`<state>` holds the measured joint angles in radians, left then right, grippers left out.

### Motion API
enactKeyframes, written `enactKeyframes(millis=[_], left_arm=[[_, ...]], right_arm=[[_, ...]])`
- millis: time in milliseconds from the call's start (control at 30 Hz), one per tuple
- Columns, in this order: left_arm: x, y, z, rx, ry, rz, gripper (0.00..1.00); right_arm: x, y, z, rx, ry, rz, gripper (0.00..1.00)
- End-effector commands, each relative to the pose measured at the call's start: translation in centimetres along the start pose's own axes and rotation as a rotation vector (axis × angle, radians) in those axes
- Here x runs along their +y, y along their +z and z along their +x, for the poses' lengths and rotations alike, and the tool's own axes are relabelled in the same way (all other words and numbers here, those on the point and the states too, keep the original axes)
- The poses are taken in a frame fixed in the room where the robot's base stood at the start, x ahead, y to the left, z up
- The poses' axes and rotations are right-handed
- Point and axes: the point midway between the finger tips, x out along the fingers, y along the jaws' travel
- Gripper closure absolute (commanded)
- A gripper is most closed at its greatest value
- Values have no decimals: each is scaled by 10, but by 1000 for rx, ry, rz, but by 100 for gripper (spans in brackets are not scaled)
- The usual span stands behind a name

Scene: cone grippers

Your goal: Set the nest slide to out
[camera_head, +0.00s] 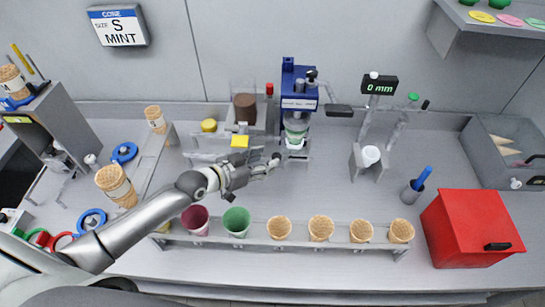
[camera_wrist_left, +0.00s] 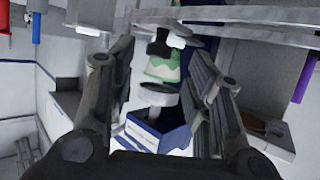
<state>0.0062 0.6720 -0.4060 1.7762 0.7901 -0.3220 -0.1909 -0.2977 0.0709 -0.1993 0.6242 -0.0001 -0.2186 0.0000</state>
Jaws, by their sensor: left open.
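A blue machine (camera_head: 299,90) stands against the back wall, with a white-and-green cup (camera_head: 296,128) under its head. A pale holder (camera_head: 295,145) below the cup looks like the nest; I cannot tell its slide position. My left gripper (camera_head: 273,163) is open and empty, just left of and in front of this holder. In the left wrist view my left gripper's fingers (camera_wrist_left: 160,65) stand on either side of the green-topped cup (camera_wrist_left: 163,68), a pale round part (camera_wrist_left: 157,95) and blue machine parts (camera_wrist_left: 160,132). I see no contact. My right gripper is not in view.
A front rack holds several waffle cones (camera_head: 320,228) and coloured cups (camera_head: 236,221). A grey stand with a white cup (camera_head: 370,155) is right of the machine. A red box (camera_head: 470,228) stands at the right.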

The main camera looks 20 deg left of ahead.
Motion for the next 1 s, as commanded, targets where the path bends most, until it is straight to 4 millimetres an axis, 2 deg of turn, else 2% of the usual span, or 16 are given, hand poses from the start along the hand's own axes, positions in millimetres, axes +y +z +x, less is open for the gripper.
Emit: enactKeyframes(millis=[100, 300, 667, 767, 1000], left_arm=[[1, -3, 17, 1, 1, -2, 54], [0, -1, 34, 1, -1, 0, 54], [0, 0, 39, 0, 0, 0, 54], [0, 0, 39, 0, 0, 0, 64], [0, 0, 39, 0, 0, 0, 95]], right_arm=[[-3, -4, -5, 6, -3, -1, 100], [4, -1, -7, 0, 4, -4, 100], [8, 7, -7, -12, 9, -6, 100], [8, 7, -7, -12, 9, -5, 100], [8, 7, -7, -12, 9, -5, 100]])
